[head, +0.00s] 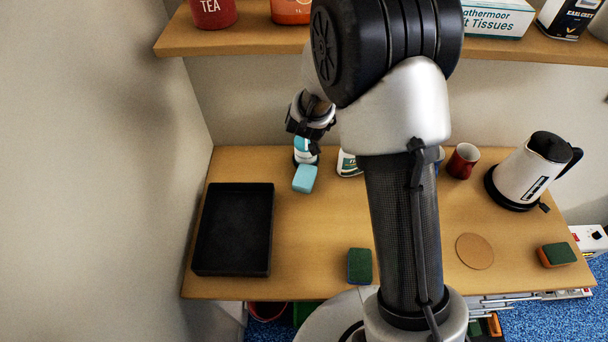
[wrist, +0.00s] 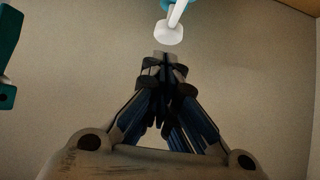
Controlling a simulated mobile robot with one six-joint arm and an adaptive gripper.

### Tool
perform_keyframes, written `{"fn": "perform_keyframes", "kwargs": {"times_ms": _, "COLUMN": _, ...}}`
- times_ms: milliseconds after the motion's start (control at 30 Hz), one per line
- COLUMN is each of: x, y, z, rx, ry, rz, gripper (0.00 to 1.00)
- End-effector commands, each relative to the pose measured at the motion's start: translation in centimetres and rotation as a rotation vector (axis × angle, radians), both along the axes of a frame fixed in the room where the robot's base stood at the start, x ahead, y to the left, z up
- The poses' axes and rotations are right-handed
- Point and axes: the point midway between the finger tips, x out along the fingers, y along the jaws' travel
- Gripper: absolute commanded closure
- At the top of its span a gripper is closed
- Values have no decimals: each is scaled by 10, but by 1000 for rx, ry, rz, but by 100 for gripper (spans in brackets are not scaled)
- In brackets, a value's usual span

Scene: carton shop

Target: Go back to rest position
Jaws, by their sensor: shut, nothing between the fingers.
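My gripper (wrist: 163,62) shows in the wrist view with its fingertips together and nothing between them. In the head view my arm reaches over the table (head: 325,270), with its wrist end above the back left part. The fingers are hard to make out there. In the wrist view a white and light-blue thing (wrist: 169,32) appears just beyond the fingertips, seemingly apart from them. A teal thing (wrist: 8,60) shows at the left edge of that view, cut off.
A black tray (head: 233,272) lies at the table's left. A light-blue block (head: 304,179), a green sponge (head: 359,266), a cork disc (head: 474,251), a red mug (head: 462,161) and a kettle (head: 528,170) stand around. A loaded shelf (head: 240,40) runs above.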

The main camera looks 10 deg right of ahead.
Motion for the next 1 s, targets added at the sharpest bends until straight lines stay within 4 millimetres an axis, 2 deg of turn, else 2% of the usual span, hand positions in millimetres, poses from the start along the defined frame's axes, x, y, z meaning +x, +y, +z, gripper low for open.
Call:
{"fn": "perform_keyframes", "kwargs": {"times_ms": 100, "x": 0, "y": 0, "z": 9, "rx": 0, "ry": -1, "rz": 0, "gripper": 100}}
{"fn": "perform_keyframes", "kwargs": {"times_ms": 633, "x": 1, "y": 0, "z": 10, "rx": 0, "ry": -3, "rz": 1, "gripper": 100}}
{"fn": "perform_keyframes", "kwargs": {"times_ms": 733, "x": -1, "y": 2, "z": 16, "rx": 9, "ry": -3, "rz": 9, "gripper": 100}}
{"fn": "perform_keyframes", "kwargs": {"times_ms": 867, "x": -18, "y": 12, "z": 42, "rx": 50, "ry": 16, "rz": 51, "gripper": 100}}
{"fn": "perform_keyframes", "kwargs": {"times_ms": 1000, "x": -60, "y": 27, "z": 79, "rx": 106, "ry": 69, "rz": 125, "gripper": 100}}
